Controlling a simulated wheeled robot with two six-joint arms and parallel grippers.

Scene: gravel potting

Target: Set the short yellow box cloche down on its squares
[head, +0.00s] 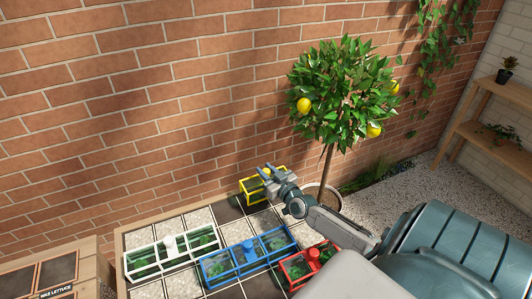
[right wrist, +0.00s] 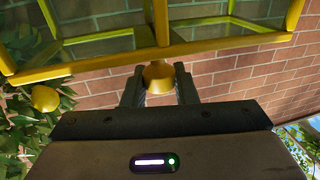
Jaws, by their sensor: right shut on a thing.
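The short yellow box cloche (head: 249,184) is at the back right of the planting bed in the head view, close to the brick wall. My right gripper (head: 268,174) is shut on its knob, coming in from the right. In the right wrist view the yellow knob (right wrist: 158,77) sits between the two fingers (right wrist: 160,85), and the cloche's yellow frame and glass panes (right wrist: 195,48) fill the top. Dark and pale squares (head: 229,209) lie in front and to the left of the cloche. Whether its bottom touches them I cannot tell. My left gripper is out of view.
A white cloche (head: 140,261), a blue cloche (head: 215,266) and a red cloche (head: 297,270) stand on the bed. A potted lemon tree (head: 345,95) rises behind my right arm. A wooden box (head: 88,250) is at the lower left, and shelves (head: 478,128) are at the right.

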